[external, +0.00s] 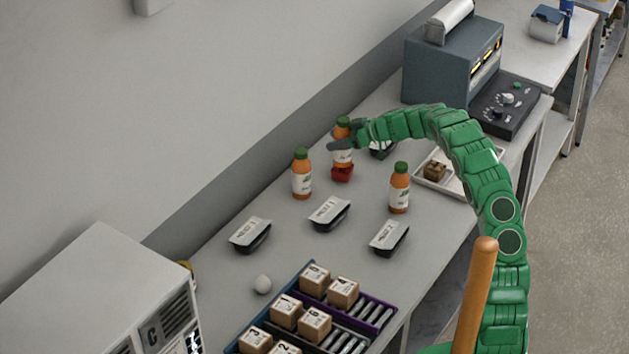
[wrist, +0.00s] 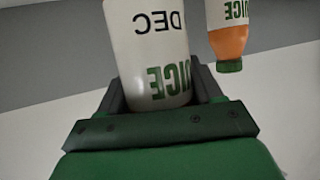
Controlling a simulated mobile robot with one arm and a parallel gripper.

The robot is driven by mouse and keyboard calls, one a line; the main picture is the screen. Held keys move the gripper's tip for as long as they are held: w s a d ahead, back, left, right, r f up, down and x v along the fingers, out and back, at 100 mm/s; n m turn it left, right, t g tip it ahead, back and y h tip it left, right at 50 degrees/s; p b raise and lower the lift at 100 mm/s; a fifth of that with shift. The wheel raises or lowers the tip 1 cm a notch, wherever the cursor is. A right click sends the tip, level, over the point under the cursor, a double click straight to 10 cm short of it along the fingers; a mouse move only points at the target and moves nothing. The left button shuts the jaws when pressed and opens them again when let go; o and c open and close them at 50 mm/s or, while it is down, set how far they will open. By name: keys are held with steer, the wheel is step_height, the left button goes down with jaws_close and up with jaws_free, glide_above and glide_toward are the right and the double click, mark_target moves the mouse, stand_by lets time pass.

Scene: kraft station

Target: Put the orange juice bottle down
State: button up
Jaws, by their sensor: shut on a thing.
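An orange juice bottle (external: 343,157) with a white label and green cap is in my gripper (external: 345,140) in the external view. My gripper is shut on it, and the bottle is upright. In the wrist view, its white label (wrist: 150,40) fills the space between the fingers (wrist: 153,90). A red object (external: 342,174) shows directly below the bottle; I cannot tell whether they touch. Two more juice bottles stand on the grey table: one to the left (external: 302,174) and one to the right (external: 399,188). One also shows in the wrist view (wrist: 230,42).
Black trays with white lids (external: 250,233) (external: 329,213) (external: 389,236) lie on the table (external: 300,245). A rack of brown boxes (external: 342,292) is in front. A white tray (external: 432,180) and a grey machine (external: 450,65) are at the right.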

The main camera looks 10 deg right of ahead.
steer(key=shift+f, duration=0.3)
steer(key=shift+f, duration=0.1)
steer(key=o, duration=1.3)
steer(key=shift+d, duration=0.15)
steer(key=v, duration=1.2)
